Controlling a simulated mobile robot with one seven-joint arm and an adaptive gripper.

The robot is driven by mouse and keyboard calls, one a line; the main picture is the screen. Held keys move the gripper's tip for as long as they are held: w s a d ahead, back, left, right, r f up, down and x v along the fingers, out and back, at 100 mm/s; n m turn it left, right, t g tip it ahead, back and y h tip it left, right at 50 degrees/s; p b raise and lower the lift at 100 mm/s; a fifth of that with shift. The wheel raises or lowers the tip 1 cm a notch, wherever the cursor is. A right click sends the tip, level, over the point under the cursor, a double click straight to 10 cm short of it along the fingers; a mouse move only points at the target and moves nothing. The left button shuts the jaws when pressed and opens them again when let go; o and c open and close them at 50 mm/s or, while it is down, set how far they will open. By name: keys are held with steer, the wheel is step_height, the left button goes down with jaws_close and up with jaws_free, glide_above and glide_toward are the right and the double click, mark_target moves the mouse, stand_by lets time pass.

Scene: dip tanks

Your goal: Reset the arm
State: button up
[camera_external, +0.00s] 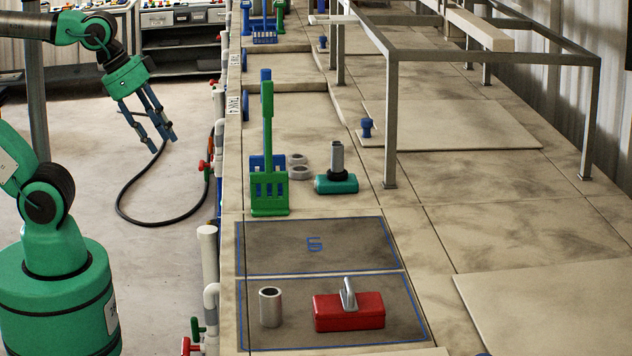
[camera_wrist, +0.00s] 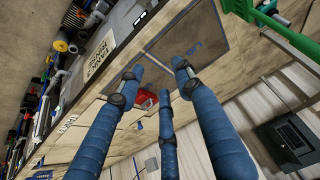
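My gripper (camera_external: 150,124) hangs at the upper left of the external view, over the floor to the left of the tank bench. Its blue fingers are spread apart with nothing between them. In the wrist view my gripper (camera_wrist: 158,85) shows three blue fingers, apart and empty. My green arm stands at the left, with its base at the lower left. The fingers touch nothing in the external view.
The bench (camera_external: 300,195) carries a green rack (camera_external: 269,180), a teal block (camera_external: 336,185), a grey cylinder (camera_external: 270,307) and a red block with a handle (camera_external: 348,310). Pipes line its left edge. A black hose (camera_external: 122,200) lies on the otherwise open floor.

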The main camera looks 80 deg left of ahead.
step_height(320, 180, down, 7)
steer(key=b, duration=0.5)
steer(key=shift+b, duration=0.3)
steer(key=shift+r, duration=0.1)
stand_by(0.7)
